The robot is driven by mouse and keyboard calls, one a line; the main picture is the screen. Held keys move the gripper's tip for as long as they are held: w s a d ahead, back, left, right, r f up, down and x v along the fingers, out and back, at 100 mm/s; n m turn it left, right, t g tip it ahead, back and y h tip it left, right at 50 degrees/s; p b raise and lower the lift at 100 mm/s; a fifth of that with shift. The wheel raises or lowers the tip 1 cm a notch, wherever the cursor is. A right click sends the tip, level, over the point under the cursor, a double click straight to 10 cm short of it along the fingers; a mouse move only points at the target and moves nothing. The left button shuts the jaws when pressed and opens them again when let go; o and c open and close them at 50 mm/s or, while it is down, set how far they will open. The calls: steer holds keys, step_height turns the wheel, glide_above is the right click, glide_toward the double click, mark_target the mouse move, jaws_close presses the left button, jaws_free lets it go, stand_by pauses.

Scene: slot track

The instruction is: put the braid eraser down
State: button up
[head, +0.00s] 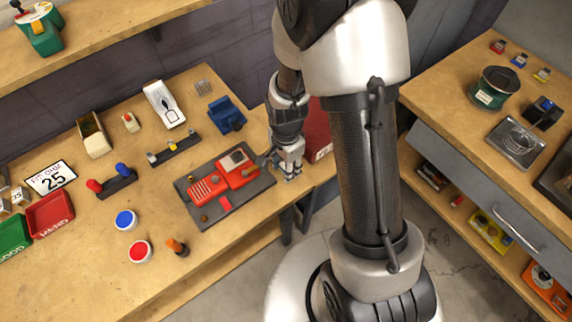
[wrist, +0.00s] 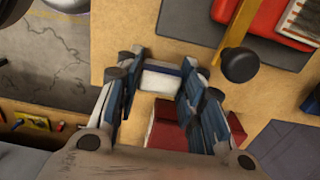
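The eraser (wrist: 160,78), a small pale block with a dark blue band, sits between the two fingertips of my gripper (wrist: 165,80) in the wrist view. Both fingers appear to touch its sides, so the gripper is shut on it. In the head view my gripper (head: 288,170) points down over the right end of the wooden workbench (head: 100,270), just right of the dark mat. The eraser is too small or hidden to make out there. Bare wood (wrist: 115,45) shows around the fingertips in the wrist view.
A red machine (head: 208,187) with a black-knobbed lever (wrist: 240,65) stands on the dark mat (head: 200,222), close to the gripper. A red box (head: 318,130) is beside my gripper. The bench edge and floor lie near. The front of the bench has free room.

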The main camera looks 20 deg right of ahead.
steer(key=o, duration=0.3)
steer(key=shift+o, duration=0.2)
steer(key=s+r+n+t+p, duration=0.1)
steer(key=s+r+n+p, duration=0.25)
steer(key=r, duration=1.05)
steer(key=s+r+n+t+p, duration=0.15)
steer(key=r+n, duration=0.25)
steer(key=r, duration=0.9)
steer(key=s+r+n+t, duration=0.2)
steer(key=s+r+n, duration=0.5)
steer(key=s, duration=0.3)
